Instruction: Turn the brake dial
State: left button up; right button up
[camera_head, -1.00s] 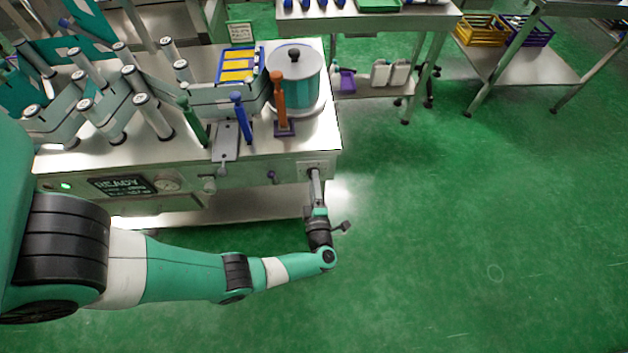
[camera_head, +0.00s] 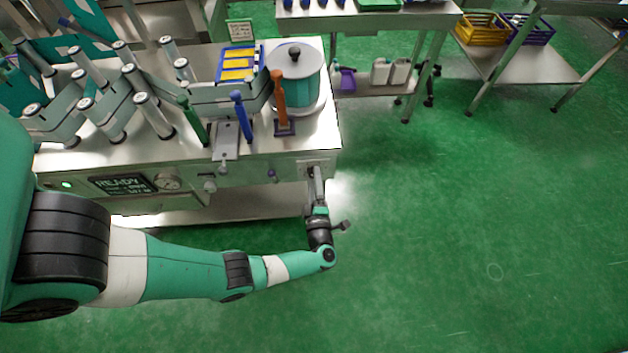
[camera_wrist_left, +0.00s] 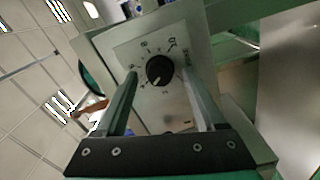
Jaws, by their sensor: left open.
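The brake dial (camera_wrist_left: 160,70) is a round black knob with a white mark pointing down and slightly left in the left wrist view. It sits on a pale plate (camera_wrist_left: 122,52) with a printed scale around it. My left gripper (camera_wrist_left: 160,78) is open, with one finger on each side of the knob; I cannot tell whether either finger touches it. In the head view my left gripper (camera_head: 314,174) is at the right end of the machine's front panel, where the dial is hidden. My right gripper is not in view.
The sleeve machine's steel bench (camera_head: 270,145) carries rollers, coloured levers, including an orange one (camera_head: 280,100), and a lidded pot (camera_head: 296,80). A lit READY screen (camera_head: 122,185) is on its front. Green floor (camera_head: 460,230) is clear to the right.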

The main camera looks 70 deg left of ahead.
pick_arm(q)
jog(key=v, duration=1.1)
jog(key=shift+d+p, duration=0.3)
jog(key=shift+p, duration=0.05)
jog(key=shift+s+r, duration=0.1)
